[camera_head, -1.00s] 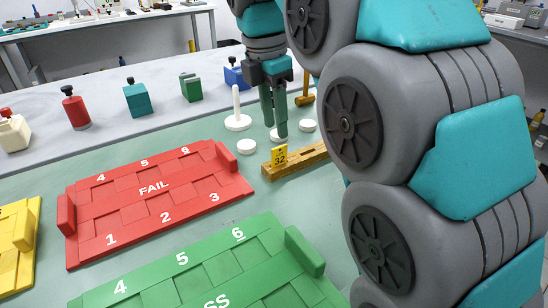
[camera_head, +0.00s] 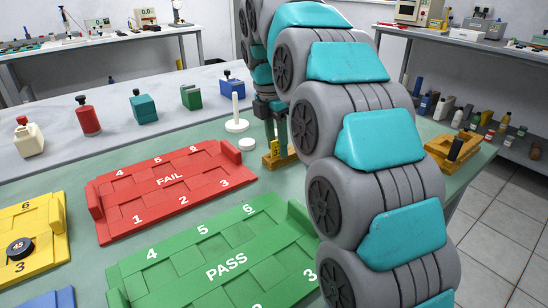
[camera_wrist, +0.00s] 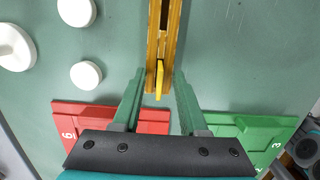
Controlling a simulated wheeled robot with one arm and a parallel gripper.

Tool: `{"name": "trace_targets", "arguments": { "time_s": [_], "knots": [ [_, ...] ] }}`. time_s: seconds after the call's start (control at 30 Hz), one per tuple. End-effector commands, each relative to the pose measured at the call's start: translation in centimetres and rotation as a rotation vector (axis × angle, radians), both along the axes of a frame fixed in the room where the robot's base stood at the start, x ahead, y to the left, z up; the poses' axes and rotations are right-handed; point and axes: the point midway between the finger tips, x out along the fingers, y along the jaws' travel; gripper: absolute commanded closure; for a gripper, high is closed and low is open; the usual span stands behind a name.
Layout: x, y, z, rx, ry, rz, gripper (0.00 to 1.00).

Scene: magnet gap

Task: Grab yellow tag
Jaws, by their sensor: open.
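The yellow tag (camera_head: 274,149) stands upright at the near end of the wooden slotted block (camera_head: 287,160). In the wrist view the tag (camera_wrist: 159,82) appears as a thin edge at the end of the block (camera_wrist: 154,48). My gripper (camera_wrist: 160,82) is open, with one green finger on each side of the tag and a visible gap to both. In the head view my gripper (camera_head: 275,138) is down by the tag and the block, partly hidden by my arm.
The red FAIL tray (camera_head: 170,181) and green PASS tray (camera_head: 225,265) lie nearby. White discs (camera_wrist: 86,74) and a white post on a round base (camera_head: 236,124) stand close to the block. A yellow tray (camera_head: 50,240) is at the left.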

Motion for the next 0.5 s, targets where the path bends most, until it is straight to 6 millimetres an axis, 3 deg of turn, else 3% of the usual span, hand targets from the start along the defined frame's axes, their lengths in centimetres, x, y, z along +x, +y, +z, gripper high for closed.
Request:
{"name": "trace_targets", "arguments": {
  "time_s": [0.2,0.5],
  "knots": [
    [0.18,-0.07,-0.08,0.000,-0.002,0.000,0.57],
    [0.16,-0.04,-0.06,0.001,-0.003,0.001,0.91]
  ]
}}
